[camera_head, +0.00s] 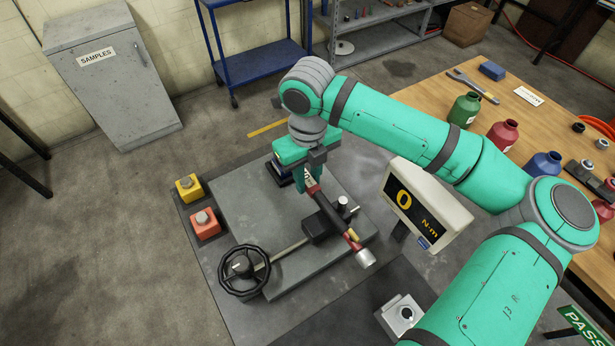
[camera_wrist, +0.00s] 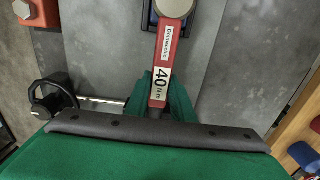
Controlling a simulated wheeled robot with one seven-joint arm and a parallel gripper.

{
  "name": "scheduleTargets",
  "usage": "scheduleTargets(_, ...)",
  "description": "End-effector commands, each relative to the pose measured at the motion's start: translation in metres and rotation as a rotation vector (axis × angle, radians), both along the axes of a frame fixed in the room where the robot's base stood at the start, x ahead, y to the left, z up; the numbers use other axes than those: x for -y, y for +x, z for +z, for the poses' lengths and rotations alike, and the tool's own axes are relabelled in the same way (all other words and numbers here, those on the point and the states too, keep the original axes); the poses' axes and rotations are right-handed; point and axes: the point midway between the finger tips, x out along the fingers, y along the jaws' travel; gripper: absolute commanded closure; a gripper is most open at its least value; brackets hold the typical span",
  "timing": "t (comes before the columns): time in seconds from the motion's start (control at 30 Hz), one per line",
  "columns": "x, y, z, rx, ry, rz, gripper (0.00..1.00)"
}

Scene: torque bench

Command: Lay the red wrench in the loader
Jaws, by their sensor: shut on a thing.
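My gripper (camera_head: 308,183) is shut on the red wrench (camera_head: 329,212), a long tool with a yellow band and a pale end that points down and right in the head view. In the wrist view the red wrench (camera_wrist: 162,65) shows a "40 Nm" label between the green fingers, its round grey head toward the top. The loader (camera_head: 235,216) is a grey plate with a rod, a black block (camera_head: 317,230) and a black handwheel (camera_head: 244,270). The wrench passes over the plate beside the block. I cannot tell whether it touches the block. The fingers partly hide it.
A display reading 0 N·m (camera_head: 428,205) stands right of the loader. Yellow (camera_head: 189,187) and orange (camera_head: 202,223) button boxes are at its left. A dark blue-edged block (camera_head: 280,174) sits behind my gripper. The wooden table (camera_head: 500,85) at right holds several bottles and another wrench.

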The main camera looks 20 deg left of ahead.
Motion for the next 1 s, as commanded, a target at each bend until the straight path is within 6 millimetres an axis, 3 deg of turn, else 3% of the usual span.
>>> scheduleTargets(0.3, 0.0, 0.0, -0.001, 0.001, 0.002, 0.0, 1.0)
scheduleTargets(0.33, 0.0, 0.0, -0.001, 0.001, 0.002, 0.0, 0.76)
scheduleTargets(0.4, 0.0, 0.0, -0.001, 0.001, 0.002, 0.0, 0.59)
scheduleTargets(0.43, 0.0, 0.0, -0.001, 0.001, 0.001, 0.0, 0.56)
scheduleTargets(0.77, 0.0, 0.0, 0.001, 0.0, 0.0, 0.0, 0.56)
scheduleTargets(1.0, -0.001, 0.0, 0.032, 0.001, 0.002, -0.001, 0.56)
